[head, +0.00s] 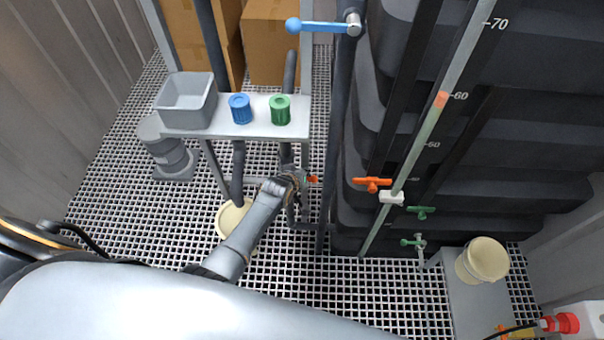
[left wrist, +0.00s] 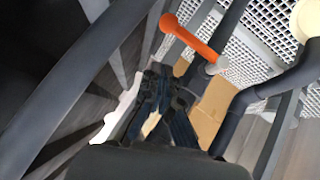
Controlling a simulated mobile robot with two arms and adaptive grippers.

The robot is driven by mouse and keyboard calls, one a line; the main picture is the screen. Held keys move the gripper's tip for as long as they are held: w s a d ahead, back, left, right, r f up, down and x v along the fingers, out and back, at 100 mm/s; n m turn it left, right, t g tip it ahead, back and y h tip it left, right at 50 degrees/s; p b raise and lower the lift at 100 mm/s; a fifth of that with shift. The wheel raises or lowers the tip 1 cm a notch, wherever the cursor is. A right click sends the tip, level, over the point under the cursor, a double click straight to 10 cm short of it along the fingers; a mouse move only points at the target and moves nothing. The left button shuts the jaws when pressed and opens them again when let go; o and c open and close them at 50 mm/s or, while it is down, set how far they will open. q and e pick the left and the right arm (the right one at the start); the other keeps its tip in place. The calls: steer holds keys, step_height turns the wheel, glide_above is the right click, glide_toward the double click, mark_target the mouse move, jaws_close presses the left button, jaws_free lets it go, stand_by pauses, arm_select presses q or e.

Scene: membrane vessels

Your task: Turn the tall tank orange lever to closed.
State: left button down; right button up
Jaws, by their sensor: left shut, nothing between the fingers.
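An orange lever (left wrist: 192,38) with a ball end and a grey hub shows large in the left wrist view, just beyond my left gripper's fingers (left wrist: 163,82). In the head view only a small orange piece (head: 312,179) shows right beside my left gripper (head: 298,180), which hides the rest. The fingers are dark, shut and empty; I see no clear contact with the lever. A second orange handle (head: 372,183) sits farther right, by the tall black ribbed tank (head: 500,105) and its level gauge (head: 428,125). My right gripper is not in view.
A blue lever (head: 323,27) sticks out from a dark upright pipe (head: 339,120). A white shelf (head: 232,130) holds a grey bin (head: 187,98), a blue cup (head: 240,108) and a green cup (head: 280,109). Green handles (head: 420,212) sit low by the tank. Open grating lies left.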

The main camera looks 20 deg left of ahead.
arm_select(q)
steer(key=s+d+r, duration=0.1)
steer(key=s+r, duration=0.4)
steer(key=shift+d+r, duration=0.15)
steer(key=shift+d, duration=0.05)
